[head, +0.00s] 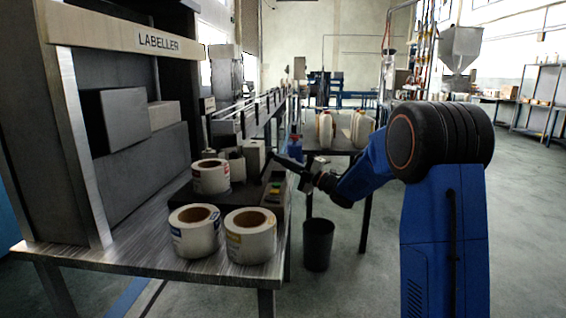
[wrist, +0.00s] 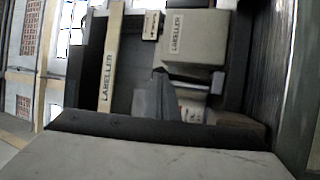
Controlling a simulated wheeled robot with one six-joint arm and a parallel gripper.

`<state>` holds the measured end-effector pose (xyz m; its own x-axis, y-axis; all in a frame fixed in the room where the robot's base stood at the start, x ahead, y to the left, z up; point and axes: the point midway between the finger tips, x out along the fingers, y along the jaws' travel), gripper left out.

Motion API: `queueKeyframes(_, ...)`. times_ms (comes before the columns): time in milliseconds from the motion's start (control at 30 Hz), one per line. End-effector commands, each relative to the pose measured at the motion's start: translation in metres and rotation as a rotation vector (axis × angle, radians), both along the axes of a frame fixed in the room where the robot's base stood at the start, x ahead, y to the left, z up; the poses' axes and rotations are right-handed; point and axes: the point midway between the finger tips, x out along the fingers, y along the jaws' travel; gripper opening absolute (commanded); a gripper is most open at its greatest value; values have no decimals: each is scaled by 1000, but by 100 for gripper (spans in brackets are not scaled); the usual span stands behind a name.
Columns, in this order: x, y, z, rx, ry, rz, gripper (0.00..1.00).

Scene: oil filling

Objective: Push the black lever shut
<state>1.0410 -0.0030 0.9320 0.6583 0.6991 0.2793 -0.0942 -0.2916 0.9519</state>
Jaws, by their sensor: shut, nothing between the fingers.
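In the head view, my arm reaches left over the right end of the labeller table. My gripper (head: 272,156) shows as a slim dark shape with its fingers together and nothing held. Its tip is beside a small grey machine part (head: 254,154), behind the white label rolls. I cannot pick out the black lever with certainty; dark parts around the tip blend together, and contact cannot be told. In the wrist view, which is turned sideways, a dark grey wedge (wrist: 165,97) stands before the grey labeller head (wrist: 195,45). I cannot tell what this wedge is.
Several white label rolls (head: 222,231) stand on the metal table (head: 130,255). A dark box with coloured buttons (head: 274,190) sits at its right edge. A black bin (head: 318,244) stands on the floor. Jugs (head: 326,128) stand on a table behind. The floor at right is clear.

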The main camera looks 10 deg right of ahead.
Motion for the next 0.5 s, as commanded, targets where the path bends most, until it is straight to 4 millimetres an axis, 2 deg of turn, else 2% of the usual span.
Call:
queueKeyframes(267,2,6,8,-67,19,-1,0)
queueKeyframes(500,6,22,22,-221,65,0,0)
